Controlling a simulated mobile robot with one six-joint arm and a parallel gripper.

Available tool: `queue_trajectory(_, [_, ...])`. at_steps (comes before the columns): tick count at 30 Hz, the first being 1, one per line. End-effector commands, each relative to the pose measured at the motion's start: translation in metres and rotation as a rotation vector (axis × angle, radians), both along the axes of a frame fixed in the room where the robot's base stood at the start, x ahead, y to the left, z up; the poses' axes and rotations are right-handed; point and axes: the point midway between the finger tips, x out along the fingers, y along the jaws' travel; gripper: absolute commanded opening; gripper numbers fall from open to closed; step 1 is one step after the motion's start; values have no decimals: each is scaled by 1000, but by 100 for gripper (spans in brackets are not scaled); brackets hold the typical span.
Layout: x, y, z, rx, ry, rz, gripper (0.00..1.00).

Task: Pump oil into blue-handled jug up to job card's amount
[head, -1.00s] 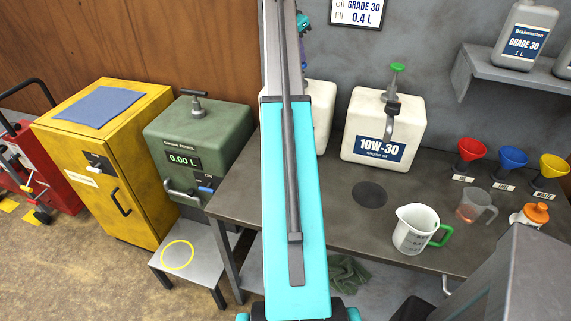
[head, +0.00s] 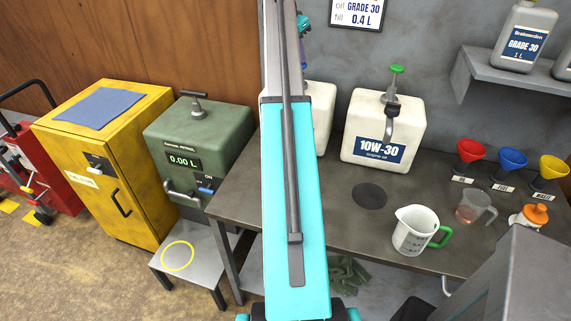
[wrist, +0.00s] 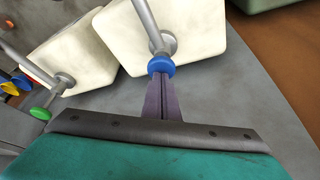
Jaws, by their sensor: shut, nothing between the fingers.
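In the wrist view my gripper (wrist: 162,82) is shut and empty, its fingertips at the blue pump knob (wrist: 161,65) of a white oil container (wrist: 190,25). I cannot tell whether they touch it. In the head view this container (head: 320,115) is mostly hidden behind my arm. The job card (head: 357,12) reads oil GRADE 30, fill 0.4 L. A measuring jug with a green handle (head: 412,232) stands on the bench. No blue-handled jug shows; my arm covers part of the bench.
The 10W-30 container (head: 383,130) has a green pump knob (head: 397,69), with an empty dark round spot (head: 370,195) in front. A small clear jug (head: 475,207) and red, blue and yellow funnels (head: 512,160) stand at the right. A GRADE 30 bottle (head: 525,40) is on the shelf.

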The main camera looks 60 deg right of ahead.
Motion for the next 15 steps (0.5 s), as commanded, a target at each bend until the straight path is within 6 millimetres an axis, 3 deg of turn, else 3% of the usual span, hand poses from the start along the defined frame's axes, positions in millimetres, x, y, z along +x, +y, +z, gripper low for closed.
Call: queue_trajectory(15, [0, 0, 21, 1, 0, 0, 0])
